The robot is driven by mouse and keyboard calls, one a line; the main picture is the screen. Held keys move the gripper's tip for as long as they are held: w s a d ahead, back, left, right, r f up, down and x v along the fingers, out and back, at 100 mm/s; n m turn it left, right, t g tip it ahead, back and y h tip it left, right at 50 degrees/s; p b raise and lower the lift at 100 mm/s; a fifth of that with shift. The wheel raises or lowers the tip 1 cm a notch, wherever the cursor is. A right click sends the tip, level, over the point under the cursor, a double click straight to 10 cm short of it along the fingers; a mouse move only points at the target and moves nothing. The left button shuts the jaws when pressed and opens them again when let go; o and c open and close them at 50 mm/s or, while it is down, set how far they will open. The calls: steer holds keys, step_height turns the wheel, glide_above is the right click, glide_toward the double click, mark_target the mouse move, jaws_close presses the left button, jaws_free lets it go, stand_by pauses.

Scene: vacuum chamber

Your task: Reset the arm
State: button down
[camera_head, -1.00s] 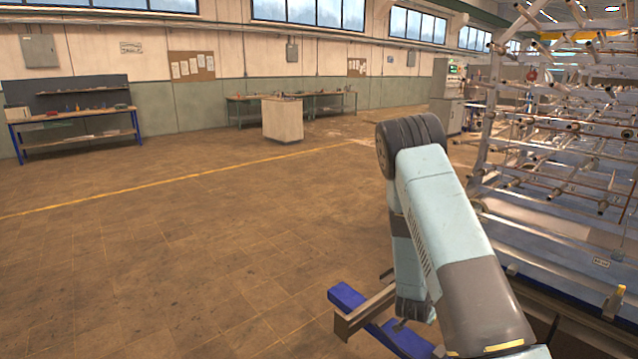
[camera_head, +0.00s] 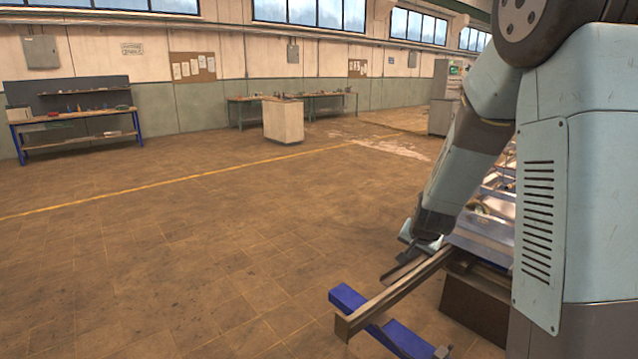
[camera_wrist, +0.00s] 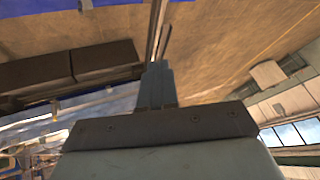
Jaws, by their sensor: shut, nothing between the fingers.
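My arm fills the right side of the head view, with its upper link large and close and its forearm slanting down to the left. The lower end of the arm is near the dark metal rail (camera_head: 400,290); I cannot make out the fingertips clearly there. In the wrist view, my gripper (camera_wrist: 158,72) shows at the centre, its fingers together and nothing between them. The floor lies beyond the fingers.
A blue beam (camera_head: 347,297) lies by the rail at the lower middle. My arm hides most of the rack at right. A blue-legged workbench (camera_head: 75,115) and a pale cabinet (camera_head: 283,120) stand far back. The tiled floor (camera_head: 180,250) at left is clear.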

steer(key=s+a+r+n+y, duration=0.15)
steer(key=s+r+n, duration=0.25)
steer(key=s+r, duration=0.95)
steer(key=s+r+n+g+h, duration=0.1)
steer(key=s+r, duration=0.6)
steer(key=s, duration=1)
steer(key=shift+n, duration=0.9)
steer(key=shift+r, duration=0.1)
